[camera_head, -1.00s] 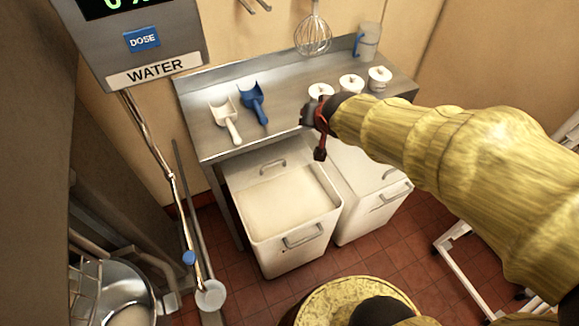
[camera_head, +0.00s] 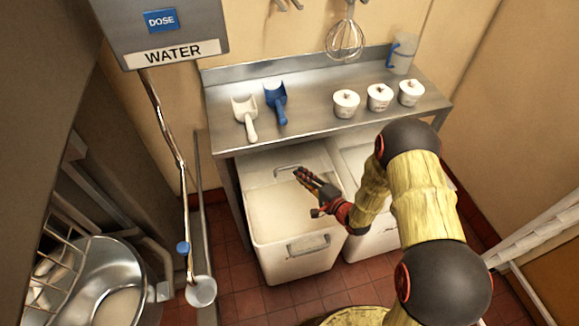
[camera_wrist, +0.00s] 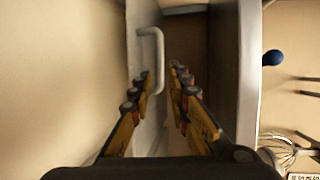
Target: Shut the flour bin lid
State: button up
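The flour bin (camera_head: 262,247) is the white bin under the left part of the steel table, with pale flour (camera_head: 275,212) exposed in its open top. Its lid (camera_head: 262,172) is at the back of the opening, with a bar handle (camera_head: 288,167) on it. In the wrist view the lid (camera_wrist: 146,20) is a pale strip with the handle (camera_wrist: 152,45) beyond and between my fingertips. My gripper (camera_head: 304,177) hangs over the bin's right side, close to the handle. Its fingers are apart in the wrist view (camera_wrist: 160,88); whether they touch the handle is unclear.
A second white bin (camera_head: 368,243) stands to the right, partly behind my arm. The steel table edge (camera_head: 320,133) overhangs the bins' back. On it are a white scoop (camera_head: 245,117), a blue scoop (camera_head: 277,100), three white tubs (camera_head: 379,97) and a jug (camera_head: 402,53).

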aim_at(289, 167)
jog(key=b+x, duration=0.2)
jog(key=x, duration=0.5)
jog(key=shift+s+a+f, duration=0.1)
jog(key=shift+s, duration=0.05)
jog(key=shift+w+a, duration=0.3)
jog(key=shift+w, duration=0.1)
jog(key=shift+c, duration=1.2)
